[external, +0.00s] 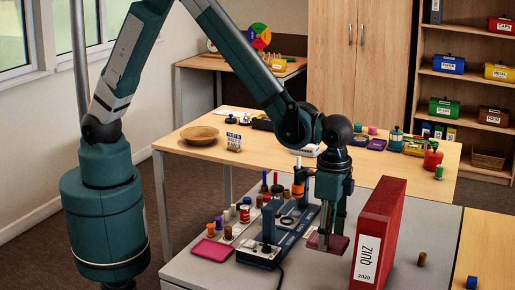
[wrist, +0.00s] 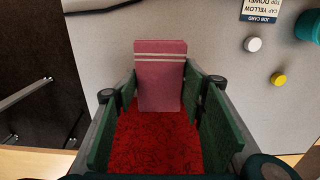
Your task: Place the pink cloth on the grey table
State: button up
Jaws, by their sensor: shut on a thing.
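The pink cloth (wrist: 160,78), folded flat with two pale stripes, sits between my fingertips in the wrist view. In the external view the cloth (external: 338,244) shows dark pink at my gripper (external: 325,238), just left of the red QUIZ binder. My gripper (wrist: 160,88) is shut on the cloth, with a finger on each side of it. The grey table (external: 430,230) lies below and around the binder; its bare top (wrist: 215,50) also shows in the wrist view. The gap between cloth and table is hard to judge.
The red QUIZ binder (external: 380,235) stands upright close beside my gripper. A dark device with a cable (external: 262,252), several small bottles and a pink flat piece (external: 211,250) are to the left. Small caps (wrist: 253,44) lie on grey. A wooden table (external: 270,150) stands behind.

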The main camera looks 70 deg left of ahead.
jog(key=b, duration=0.1)
send_over(325, 275)
jog(key=shift+s+f, duration=0.1)
jog(key=shift+f, duration=3.05)
jog(key=shift+f+b, duration=0.35)
jog(key=shift+f, duration=1.5)
jog(key=shift+f, duration=0.2)
jog(key=o, duration=0.8)
jog(key=shift+r, duration=0.15)
notch_tip(325, 275, up, 12)
jog(key=shift+r+p, duration=0.1)
jog(key=shift+p, duration=0.8)
